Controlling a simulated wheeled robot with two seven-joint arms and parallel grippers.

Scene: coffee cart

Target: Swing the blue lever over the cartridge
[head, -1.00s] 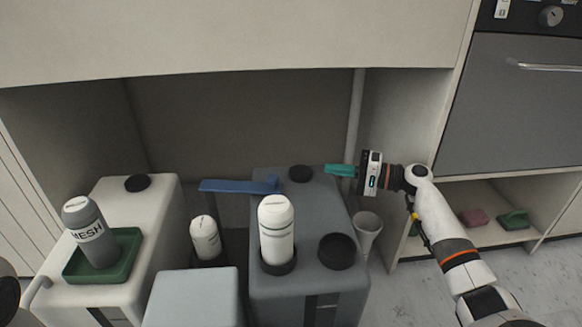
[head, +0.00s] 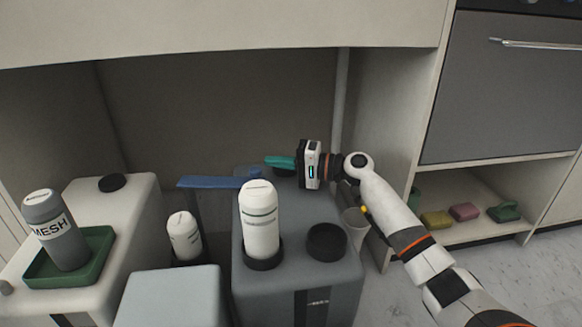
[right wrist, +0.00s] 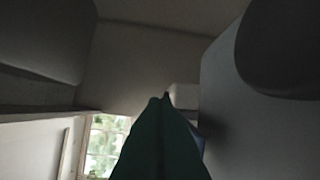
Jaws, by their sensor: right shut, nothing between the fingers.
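The blue lever (head: 212,182) is a flat bar lying level above the tanks, with a post below its left part. Its right end is partly behind the tall white cartridge (head: 261,222), which stands upright in a black ring on the dark grey tank. A smaller white cartridge (head: 184,238) stands tilted below the lever. My right gripper (head: 268,161) has teal fingers, shut and empty, pointing left just right of the lever's end; I cannot tell whether they touch. The shut fingers also fill the lower middle of the right wrist view (right wrist: 160,105). My left gripper is not in view.
A grey MESH bottle (head: 56,232) sits in a green tray (head: 104,257) on the pale left tank. An empty black ring (head: 327,241) is on the dark grey tank (head: 300,292). A funnel (head: 353,224) stands right of it, below my right arm. A cabinet panel overhangs above.

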